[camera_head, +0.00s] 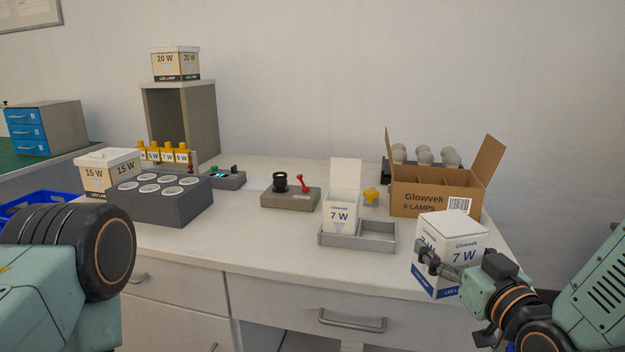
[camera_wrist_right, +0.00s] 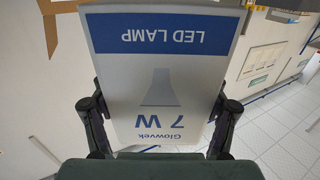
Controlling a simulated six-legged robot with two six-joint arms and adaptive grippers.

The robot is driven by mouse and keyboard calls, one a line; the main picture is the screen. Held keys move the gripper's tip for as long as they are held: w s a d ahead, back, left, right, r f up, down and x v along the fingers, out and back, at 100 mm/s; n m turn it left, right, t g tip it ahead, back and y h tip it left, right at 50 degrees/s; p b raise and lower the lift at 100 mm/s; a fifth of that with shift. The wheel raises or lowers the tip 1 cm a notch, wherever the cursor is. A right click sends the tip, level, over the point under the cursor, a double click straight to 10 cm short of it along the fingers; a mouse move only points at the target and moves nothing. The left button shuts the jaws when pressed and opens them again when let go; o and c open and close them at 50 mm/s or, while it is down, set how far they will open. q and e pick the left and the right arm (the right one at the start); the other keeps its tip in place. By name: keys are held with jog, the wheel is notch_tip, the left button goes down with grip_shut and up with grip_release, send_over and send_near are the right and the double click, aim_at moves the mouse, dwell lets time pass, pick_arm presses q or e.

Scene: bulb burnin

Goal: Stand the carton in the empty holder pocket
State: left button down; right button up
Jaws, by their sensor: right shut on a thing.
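A white and blue Glowvek 7 W carton (camera_head: 452,240) is held by my right gripper (camera_head: 440,266) at the front right of the table, below the brown box. In the right wrist view the carton (camera_wrist_right: 160,70) fills the middle, between the two fingers of the gripper (camera_wrist_right: 158,112), its print upside down. The grey holder (camera_head: 377,243) stands on the table to the left of the held carton. Its left pocket holds an open white 7 W carton (camera_head: 341,212); its right pocket is empty. My left arm shows at the lower left, but its gripper is out of view.
A brown Glowvek box (camera_head: 420,201) with raised flaps stands behind the held carton. Grey bulbs show behind it. A yellow piece (camera_head: 371,195) and a grey unit with a red lever (camera_head: 290,197) stand behind the holder. A dark socket block (camera_head: 165,205) is further left.

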jog(key=s+a+f+n+g+y, duration=0.1)
jog(key=s+a+f+y, duration=0.1)
jog(key=s+f, duration=0.4)
jog(key=s+a+f+n+y, duration=0.2)
jog(key=s+f+y, duration=0.1)
jog(key=s+f, duration=0.4)
jog(key=shift+a+f+g, duration=0.15)
jog(key=shift+a+g, duration=0.2)
jog(key=shift+g, duration=0.05)
jog(key=w+d+r+m+h, duration=0.1)
jog(key=w+r+h, duration=0.1)
jog(key=w+r, duration=0.2)
jog(key=w+d+r+m+t+h, duration=0.1)
jog(key=w+d+r, duration=0.1)
jog(key=w+r, duration=0.3)
jog(key=w+d+r+m+t+h, duration=0.1)
jog(key=w+d+r+h, duration=0.1)
jog(key=w+r, duration=0.3)
jog(key=shift+d+r+h, duration=0.2)
jog(key=shift+r+h, duration=0.1)
jog(key=shift+r, duration=0.1)
jog(key=w+d+r+m+g+h, duration=0.1)
jog(key=w+d+r+m+h, duration=0.1)
jog(key=d+m+h, duration=0.5)
jog(key=w+d+h, duration=0.1)
jog(key=d+h, duration=0.2)
jog(key=d, duration=0.3)
jog(key=shift+w+h, duration=0.2)
jog(key=shift+h, duration=0.2)
